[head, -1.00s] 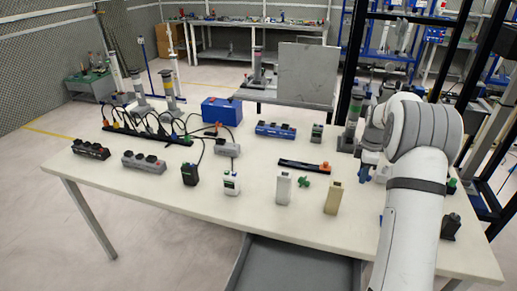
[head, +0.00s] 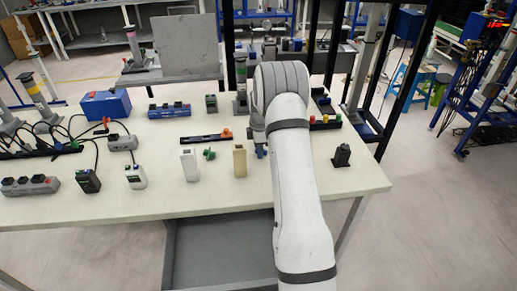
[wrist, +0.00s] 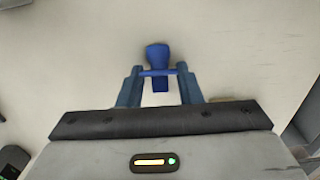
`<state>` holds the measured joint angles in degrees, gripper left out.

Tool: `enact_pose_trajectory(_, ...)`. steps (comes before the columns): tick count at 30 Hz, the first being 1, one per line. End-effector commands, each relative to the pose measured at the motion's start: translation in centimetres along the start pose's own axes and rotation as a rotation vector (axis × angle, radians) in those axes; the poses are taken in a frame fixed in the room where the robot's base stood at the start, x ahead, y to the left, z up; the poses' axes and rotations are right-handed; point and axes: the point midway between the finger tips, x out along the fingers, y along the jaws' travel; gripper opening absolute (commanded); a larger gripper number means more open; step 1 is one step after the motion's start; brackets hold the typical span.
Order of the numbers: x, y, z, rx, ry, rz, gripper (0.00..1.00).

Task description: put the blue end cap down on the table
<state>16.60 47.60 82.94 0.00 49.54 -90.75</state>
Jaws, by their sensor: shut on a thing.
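The blue end cap (wrist: 157,56) shows in the wrist view between the blue fingers of my gripper (wrist: 158,74), which is shut on it. The cap's wide end sticks out beyond the fingertips. The pale table (wrist: 235,50) lies behind it; I cannot tell whether the cap touches it. In the head view my gripper (head: 261,151) shows only as a small blue patch left of my arm, over the table (head: 345,192), just right of a tan block. My arm hides most of the gripper there, and I cannot make out the cap.
The tan block (head: 240,161), a white block (head: 190,165) and a green part (head: 209,154) stand left of my gripper. A black holder (head: 342,156) stands to the right, and a tray with coloured pieces (head: 325,121) behind it. The table's front right is bare.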

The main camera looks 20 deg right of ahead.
Motion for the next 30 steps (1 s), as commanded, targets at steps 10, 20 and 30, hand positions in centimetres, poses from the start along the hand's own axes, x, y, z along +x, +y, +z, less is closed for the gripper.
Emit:
enact_pose_trajectory(10,0.5,0.0,0.1,0.001,0.0,0.001,0.1)
enact_pose_trajectory(20,0.4,0.0,0.1,0.001,0.0,0.001,0.54)
enact_pose_trajectory(30,-0.7,0.1,0.1,0.002,0.0,0.004,0.54)
